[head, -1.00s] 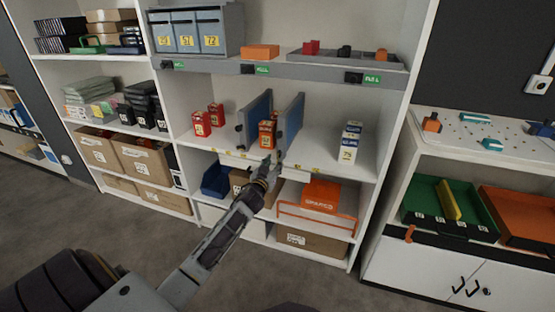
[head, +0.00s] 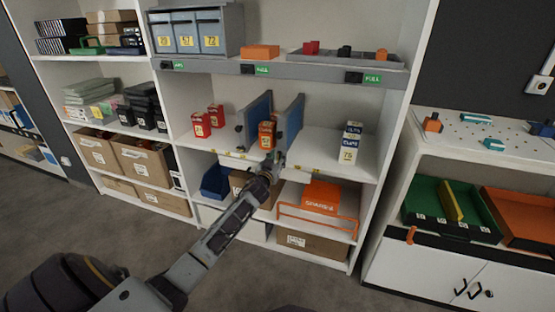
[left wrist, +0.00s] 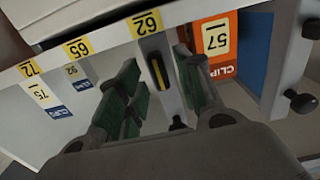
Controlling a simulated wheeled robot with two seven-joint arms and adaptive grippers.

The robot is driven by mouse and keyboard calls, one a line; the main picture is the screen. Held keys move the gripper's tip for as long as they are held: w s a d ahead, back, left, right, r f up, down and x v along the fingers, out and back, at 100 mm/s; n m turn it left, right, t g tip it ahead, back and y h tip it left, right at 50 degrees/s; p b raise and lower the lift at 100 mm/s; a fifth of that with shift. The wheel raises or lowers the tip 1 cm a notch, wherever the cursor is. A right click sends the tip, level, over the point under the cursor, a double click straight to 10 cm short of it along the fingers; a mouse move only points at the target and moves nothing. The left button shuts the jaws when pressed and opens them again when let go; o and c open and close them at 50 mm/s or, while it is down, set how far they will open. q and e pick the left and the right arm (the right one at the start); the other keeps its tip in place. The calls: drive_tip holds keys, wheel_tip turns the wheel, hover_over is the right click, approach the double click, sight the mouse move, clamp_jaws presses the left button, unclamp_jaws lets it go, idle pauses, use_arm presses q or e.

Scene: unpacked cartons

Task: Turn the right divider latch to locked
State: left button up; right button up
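The right divider (head: 291,122) is a blue-grey upright panel on the middle shelf, right of an orange-red box (head: 266,136). In the left wrist view its pale front edge (left wrist: 153,45) carries a black latch with a yellow stripe (left wrist: 158,72), lying lengthwise along the edge. My left gripper (head: 277,161) is at the shelf's front edge, before this divider. In the left wrist view its green-padded fingers (left wrist: 160,88) are apart, one on each side of the latch; contact cannot be told. In the head view the gripper hides the latch. My right gripper is not in view.
The left divider (head: 257,112) stands beyond the orange-red box. Red boxes (head: 201,124) are to its left, and white-blue boxes (head: 350,142) stand right of the right divider. Price labels (left wrist: 78,48) line the shelf edge.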

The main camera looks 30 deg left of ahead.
use_arm(q)
clamp_jaws()
